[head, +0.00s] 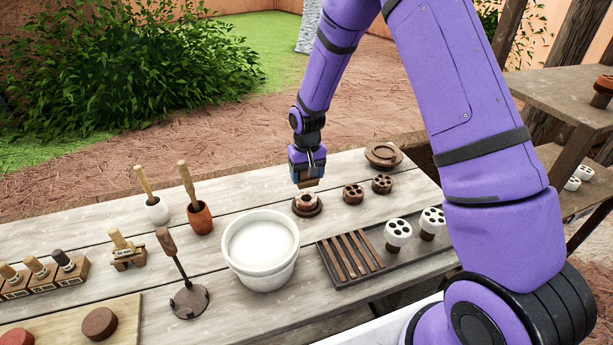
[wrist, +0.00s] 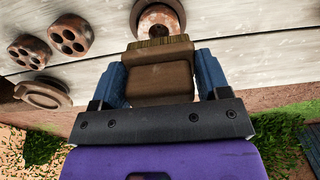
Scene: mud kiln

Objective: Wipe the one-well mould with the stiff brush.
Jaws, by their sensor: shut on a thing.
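My gripper (head: 308,172) is shut on the stiff brush (head: 308,183), a brown block with bristles on its lower end. In the wrist view the brush (wrist: 160,80) sits between the two blue fingers, bristles pointing away from my gripper. The one-well mould (head: 307,205) is a round brown piece with a wider foot, standing on the table directly below the brush. In the wrist view the mould (wrist: 158,17) lies just beyond the bristles, partly cut off by the frame edge. The bristles look a little above the mould; I cannot tell whether they touch.
Two several-hole moulds (head: 352,193) (head: 382,183) and a round brown dish (head: 383,154) stand right of the mould. A white bucket (head: 262,262) is in front to the left. A slatted tray (head: 350,257) lies in front. Two pots with wooden-handled tools (head: 200,218) (head: 157,211) stand left.

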